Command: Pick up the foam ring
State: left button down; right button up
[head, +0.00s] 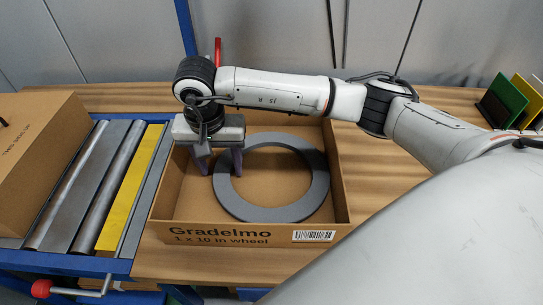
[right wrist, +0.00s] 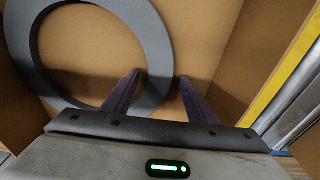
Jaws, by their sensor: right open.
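The foam ring (head: 321,178) is a flat grey ring lying in an open cardboard box (head: 342,196). It also shows in the right wrist view (right wrist: 154,45), its band passing between my fingertips. My right gripper (head: 219,168) is open, pointing down inside the box at the ring's left side. One finger is over the ring's hole and the other is outside its outer edge. The right wrist view shows both dark fingers (right wrist: 160,78) apart, with nothing gripped. Whether the fingers touch the ring cannot be told. My left gripper is not in view.
The box walls stand close around my right gripper, and the box reads "Gradelmo". A roller conveyor (head: 100,190) with a yellow strip is on the left, carrying a closed carton (head: 35,150). Green and yellow panels (head: 507,98) stand at the far right. The wooden table is clear behind the box.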

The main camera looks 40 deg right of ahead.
jog(key=shift+f, duration=0.25)
jog(key=c, duration=1.1)
